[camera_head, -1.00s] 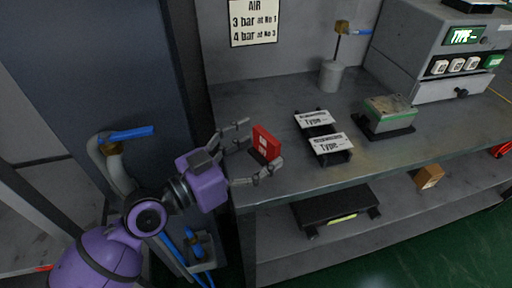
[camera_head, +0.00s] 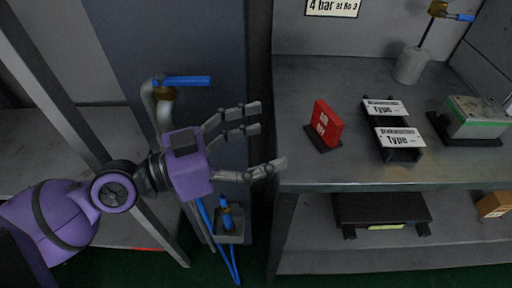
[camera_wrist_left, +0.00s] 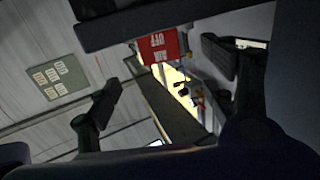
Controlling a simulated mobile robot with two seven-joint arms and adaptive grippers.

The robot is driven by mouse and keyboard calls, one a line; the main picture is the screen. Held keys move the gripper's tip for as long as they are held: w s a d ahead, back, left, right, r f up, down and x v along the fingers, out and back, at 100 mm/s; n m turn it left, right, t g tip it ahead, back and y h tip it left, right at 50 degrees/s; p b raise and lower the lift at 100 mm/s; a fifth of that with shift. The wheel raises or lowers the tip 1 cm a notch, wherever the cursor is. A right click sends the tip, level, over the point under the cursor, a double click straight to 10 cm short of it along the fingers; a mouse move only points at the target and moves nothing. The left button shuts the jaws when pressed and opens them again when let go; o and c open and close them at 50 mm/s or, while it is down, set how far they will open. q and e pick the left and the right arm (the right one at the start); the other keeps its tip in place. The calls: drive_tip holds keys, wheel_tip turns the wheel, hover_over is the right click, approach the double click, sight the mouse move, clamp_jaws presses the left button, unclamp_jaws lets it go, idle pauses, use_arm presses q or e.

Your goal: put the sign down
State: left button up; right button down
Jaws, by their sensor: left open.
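The red sign (camera_head: 326,124) with white lettering stands upright on a dark base on the bench top, near its left end. My left gripper (camera_head: 262,138) is open and empty to the left of the sign, with a clear gap between fingertips and sign. My right gripper is in neither view.
Left of the bench are a blue-handled valve (camera_head: 182,81) and pipes.

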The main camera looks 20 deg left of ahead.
use_arm(q)
drive_tip(key=shift+s+a+b, duration=0.45)
drive_tip(key=shift+s, duration=0.05)
drive_tip(key=shift+r, duration=0.1)
drive_tip(key=s+a+f+n+y, duration=0.2)
drive_tip(key=a+f+y, duration=0.1)
drive_tip(key=f, duration=0.5)
drive_tip(key=s+a+f+n+y, duration=0.2)
drive_tip(key=s+f, duration=0.1)
drive_tip(key=f, duration=0.6)
drive_tip(key=s+a+f+n+y, duration=0.2)
drive_tip(key=a+f+y, duration=0.1)
drive_tip(key=f, duration=0.5)
drive_tip(key=s+f+n+g+y, duration=0.3)
drive_tip(key=s+f+g+y, duration=0.2)
drive_tip(key=s+f, duration=1.3)
drive_tip(key=s, duration=0.4)
drive_tip(key=shift+a, duration=0.3)
drive_tip(key=shift+f, duration=0.1)
